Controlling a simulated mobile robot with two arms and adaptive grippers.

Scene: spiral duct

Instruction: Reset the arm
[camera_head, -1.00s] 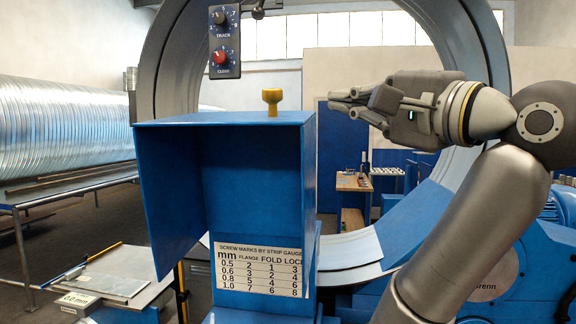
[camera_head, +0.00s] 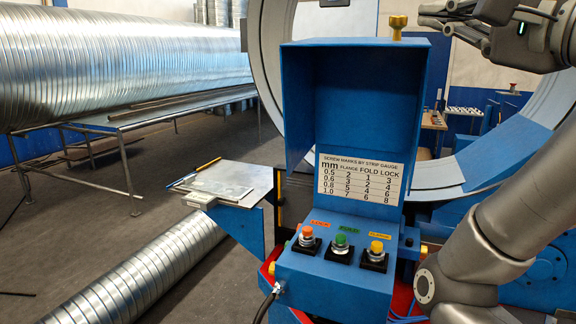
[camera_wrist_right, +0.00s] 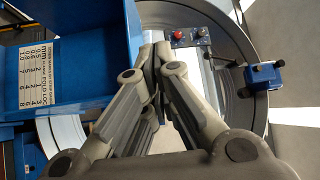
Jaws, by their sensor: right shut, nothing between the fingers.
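My right gripper (camera_head: 452,18) is at the top right of the head view, its arm coming up from the lower right. It is shut and empty, to the right of the blue control cabinet's hood (camera_head: 372,95) and the yellow knob (camera_head: 398,24) on top. In the right wrist view the fingers (camera_wrist_right: 157,60) meet in the middle with nothing between them. The blue hood (camera_wrist_right: 75,60) is left of them there. My left gripper is not in view.
Orange, green and yellow buttons (camera_head: 340,246) sit on the cabinet's front panel. A chart (camera_head: 360,177) is above them. A spiral duct (camera_head: 120,60) rests on a rack at left; another (camera_head: 140,275) lies on the floor. A large ring (camera_head: 268,60) stands behind. Open floor (camera_head: 100,210) is at left.

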